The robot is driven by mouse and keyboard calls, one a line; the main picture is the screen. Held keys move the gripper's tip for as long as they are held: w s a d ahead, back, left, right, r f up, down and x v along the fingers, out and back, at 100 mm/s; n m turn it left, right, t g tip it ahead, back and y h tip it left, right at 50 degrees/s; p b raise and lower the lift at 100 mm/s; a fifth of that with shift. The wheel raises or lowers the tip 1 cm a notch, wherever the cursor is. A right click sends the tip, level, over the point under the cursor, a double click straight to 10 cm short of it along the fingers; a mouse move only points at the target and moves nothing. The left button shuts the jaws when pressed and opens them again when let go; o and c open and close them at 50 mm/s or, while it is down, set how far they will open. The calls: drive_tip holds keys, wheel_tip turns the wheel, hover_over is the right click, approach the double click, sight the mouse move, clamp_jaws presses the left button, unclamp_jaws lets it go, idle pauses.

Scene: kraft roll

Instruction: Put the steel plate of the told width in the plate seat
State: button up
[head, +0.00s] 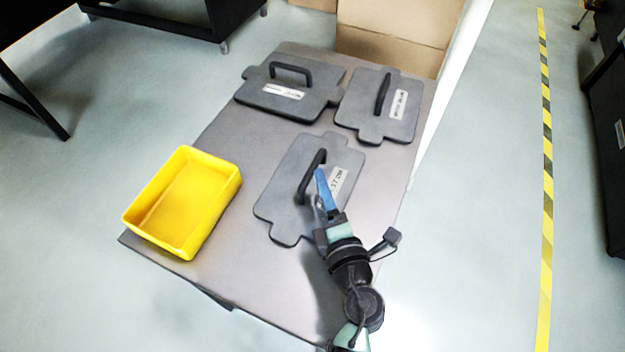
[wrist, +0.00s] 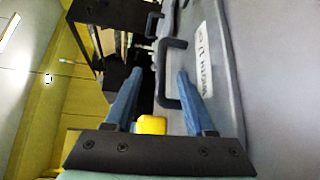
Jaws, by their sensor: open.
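Three dark grey steel plates with black handles and white labels lie flat on a table. The near plate (head: 285,190) is mid-table; its label (head: 338,181) seems to read 17 cm. The back left plate (head: 258,97) and back right plate (head: 402,125) have labels too small to read surely. My gripper (head: 320,175) is over the near plate by its handle (head: 306,186). In the wrist view, my open gripper (wrist: 159,72) has a black handle (wrist: 161,75) showing between its blue fingers; I cannot tell whether they touch it. I cannot make out the plate seat.
A yellow bin (head: 183,205), seemingly empty, stands on the table's (head: 262,285) left side. Cardboard boxes (head: 395,30) are behind the table. Dark furniture (head: 165,22) stands at the upper left. Open floor with a yellow-black stripe (head: 546,180) lies to the right.

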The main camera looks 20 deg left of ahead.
sight(313, 167)
drive_tip(key=shift+s+a+b+x, duration=0.1)
drive_tip(key=shift+b+x, duration=0.2)
drive_tip(key=shift+x, duration=1.25)
drive_tip(key=shift+s+a+b+x, duration=0.15)
drive_tip(key=shift+b+x, duration=0.15)
drive_tip(key=shift+x, duration=1.3)
drive_tip(key=shift+f, duration=0.2)
drive_tip(key=shift+c, duration=0.2)
clamp_jaws()
drive_tip(key=shift+d, duration=0.1)
drive_tip(key=shift+w+r, duration=0.1)
drive_tip(key=shift+r, duration=0.1)
